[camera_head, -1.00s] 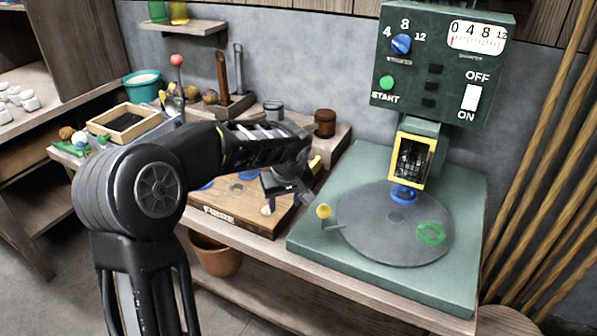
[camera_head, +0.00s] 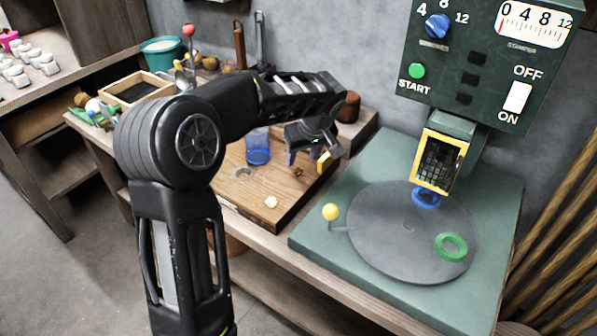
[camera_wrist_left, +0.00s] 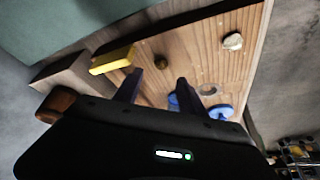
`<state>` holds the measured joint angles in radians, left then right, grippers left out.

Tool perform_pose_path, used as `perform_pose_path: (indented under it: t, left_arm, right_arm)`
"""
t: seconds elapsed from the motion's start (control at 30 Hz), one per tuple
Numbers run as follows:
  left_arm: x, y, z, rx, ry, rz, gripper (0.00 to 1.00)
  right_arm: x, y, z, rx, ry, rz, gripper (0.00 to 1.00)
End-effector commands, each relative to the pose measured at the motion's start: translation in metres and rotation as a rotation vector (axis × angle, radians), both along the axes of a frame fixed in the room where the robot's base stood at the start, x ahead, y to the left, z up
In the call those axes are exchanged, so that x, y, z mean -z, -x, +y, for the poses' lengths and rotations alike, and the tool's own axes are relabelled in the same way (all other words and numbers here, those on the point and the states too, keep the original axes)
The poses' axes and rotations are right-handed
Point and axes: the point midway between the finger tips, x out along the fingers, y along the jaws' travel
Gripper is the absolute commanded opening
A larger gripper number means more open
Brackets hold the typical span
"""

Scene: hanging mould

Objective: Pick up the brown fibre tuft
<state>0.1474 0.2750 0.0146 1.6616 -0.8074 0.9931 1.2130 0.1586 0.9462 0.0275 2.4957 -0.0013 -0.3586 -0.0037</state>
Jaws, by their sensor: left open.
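The brown fibre tuft (camera_head: 297,171) is a small brown clump lying on the wooden board (camera_head: 240,192). It also shows in the left wrist view (camera_wrist_left: 161,62), just beyond the gap between my fingertips. My left gripper (camera_head: 302,157) is open and empty above the board's back right part. In the left wrist view its two dark fingers (camera_wrist_left: 158,82) stand apart, with the tuft roughly in line with the gap. The exact height above the tuft is hard to tell. My right gripper is not in view.
A yellow block (camera_wrist_left: 112,60) lies left of the tuft in the wrist view, a white lump (camera_wrist_left: 233,41) to its right. A blue cup (camera_head: 258,148) stands on the board. The green machine with its round plate (camera_head: 385,235) and yellow-knobbed lever (camera_head: 331,212) is to the right.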

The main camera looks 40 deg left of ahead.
Motion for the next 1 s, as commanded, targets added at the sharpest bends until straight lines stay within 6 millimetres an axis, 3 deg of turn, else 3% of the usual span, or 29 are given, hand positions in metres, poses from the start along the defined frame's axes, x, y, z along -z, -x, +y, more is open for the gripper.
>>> perform_pose_path:
  t: [0.1,0.47,0.8,1.0]
  left_arm:
    - [0.010,-0.002,0.003,0.001,0.000,0.002,0.48]
    - [0.014,-0.002,0.005,-0.001,0.001,0.003,0.48]
    - [0.055,-0.010,0.018,0.000,0.001,0.002,0.48]
    - [0.058,-0.011,0.020,0.001,0.001,0.001,0.48]
  right_arm:
    - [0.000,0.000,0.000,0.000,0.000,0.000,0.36]
    - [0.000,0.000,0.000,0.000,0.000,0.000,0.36]
    - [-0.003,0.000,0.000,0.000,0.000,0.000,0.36]
    - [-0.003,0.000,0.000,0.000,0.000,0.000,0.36]
